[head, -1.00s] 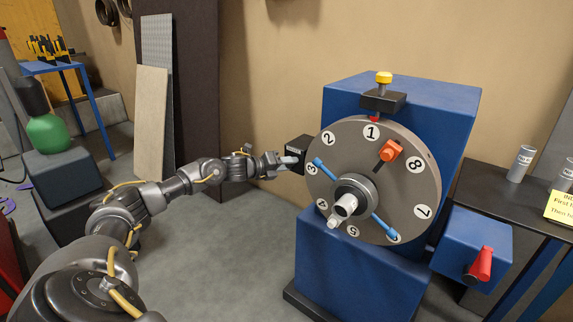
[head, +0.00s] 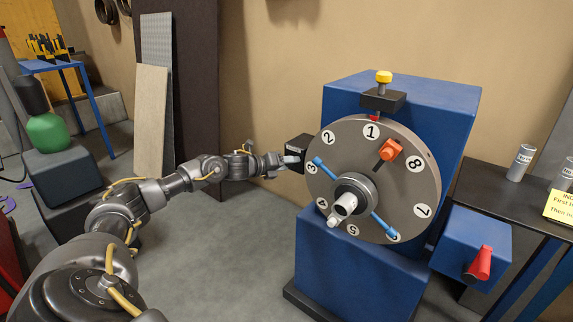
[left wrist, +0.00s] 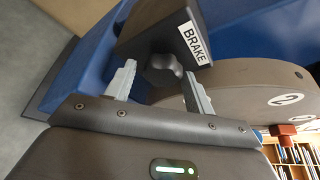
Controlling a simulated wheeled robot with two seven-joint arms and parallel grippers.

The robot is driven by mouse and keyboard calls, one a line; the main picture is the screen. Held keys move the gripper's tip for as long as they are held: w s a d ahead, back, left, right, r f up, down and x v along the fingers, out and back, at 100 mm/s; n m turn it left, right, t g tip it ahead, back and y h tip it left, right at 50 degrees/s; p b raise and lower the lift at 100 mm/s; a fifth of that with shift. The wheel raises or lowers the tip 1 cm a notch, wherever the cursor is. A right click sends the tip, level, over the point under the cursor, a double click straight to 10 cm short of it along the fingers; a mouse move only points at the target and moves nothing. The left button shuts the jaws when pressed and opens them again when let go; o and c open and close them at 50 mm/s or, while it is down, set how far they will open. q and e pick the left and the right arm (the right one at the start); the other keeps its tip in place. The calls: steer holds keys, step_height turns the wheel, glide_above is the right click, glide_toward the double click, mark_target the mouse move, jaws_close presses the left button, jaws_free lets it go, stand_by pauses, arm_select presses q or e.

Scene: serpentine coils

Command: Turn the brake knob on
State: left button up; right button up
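The brake knob (left wrist: 163,70) is a dark, lobed knob on a black box with a white BRAKE label (left wrist: 195,43) in the left wrist view. In the head view the black brake box (head: 297,148) sits at the left edge of the grey numbered wheel (head: 405,205), and the knob itself cannot be made out. My left gripper (left wrist: 158,88) is open, with its two pale fingers on either side of the knob in the picture. I cannot tell whether they touch it. In the head view the left gripper (head: 289,161) is up against the box. My right gripper is not in view.
The wheel carries an orange block (head: 391,149), a blue bar and a white crank handle (head: 344,205). A blue box with a red lever (head: 479,263) is at the lower right. A dark table (head: 510,200) with cans stands to the right. The floor in front is clear.

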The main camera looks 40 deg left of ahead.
arm_select(q)
steer(key=shift+o, duration=0.3)
steer(key=shift+r, duration=0.1)
steer(key=b+v, duration=0.1)
steer(key=v, duration=0.9)
steer(key=shift+s, duration=0.35)
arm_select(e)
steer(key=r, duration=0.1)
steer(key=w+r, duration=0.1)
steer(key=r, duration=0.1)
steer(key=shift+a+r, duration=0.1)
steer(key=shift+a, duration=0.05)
arm_select(q)
steer(key=shift+a, duration=0.1)
